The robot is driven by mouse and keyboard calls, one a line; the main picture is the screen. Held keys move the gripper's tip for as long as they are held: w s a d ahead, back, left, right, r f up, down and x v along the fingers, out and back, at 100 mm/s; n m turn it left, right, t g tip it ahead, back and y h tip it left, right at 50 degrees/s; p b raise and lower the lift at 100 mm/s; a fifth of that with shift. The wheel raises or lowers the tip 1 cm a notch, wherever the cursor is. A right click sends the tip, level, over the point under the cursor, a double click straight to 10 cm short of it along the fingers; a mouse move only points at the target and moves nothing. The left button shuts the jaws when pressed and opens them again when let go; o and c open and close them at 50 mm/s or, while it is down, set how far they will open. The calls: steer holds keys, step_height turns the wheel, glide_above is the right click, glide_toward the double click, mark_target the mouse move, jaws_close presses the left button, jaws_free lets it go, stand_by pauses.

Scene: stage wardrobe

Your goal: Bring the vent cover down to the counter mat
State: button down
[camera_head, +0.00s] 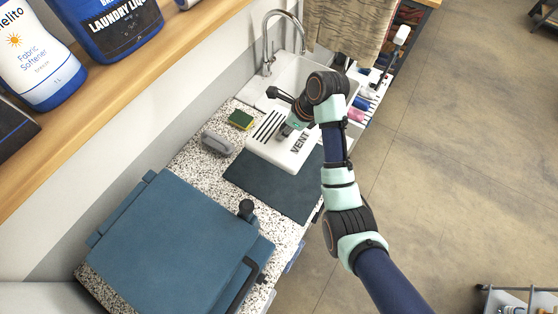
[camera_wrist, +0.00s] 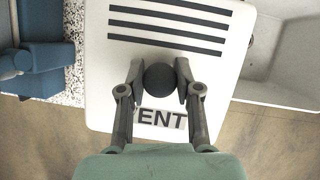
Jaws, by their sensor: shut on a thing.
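The vent cover (camera_head: 267,141) is a white rounded plate with dark slots and the word VENT. It also fills the middle of the wrist view (camera_wrist: 140,62). My gripper (camera_head: 284,131) is shut on its dark round knob (camera_wrist: 161,79), with one finger on each side in the wrist view (camera_wrist: 160,82). The counter mat (camera_head: 270,186) is a dark blue-grey sheet on the speckled counter. In the head view the cover overlaps the mat's far edge; I cannot tell whether they touch. My arm and gripper hide part of the cover.
A sink with a tap (camera_head: 268,62) lies beyond the cover. A green and yellow sponge (camera_head: 240,120) and a grey object (camera_head: 217,143) sit left of it. A large blue case-like thing (camera_head: 178,245) covers the near counter. A wooden shelf (camera_head: 120,92) with bottles runs along the left.

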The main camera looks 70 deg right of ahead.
mark_target(299, 148)
step_height(299, 148, down, 19)
steer(key=b, duration=0.2)
steer(key=shift+r+b, duration=0.1)
steer(key=shift+b, duration=0.2)
steer(key=c, duration=0.8)
jaws_free()
steer(key=p+v, duration=0.2)
steer(key=v, duration=1)
steer(key=shift+s, duration=0.1)
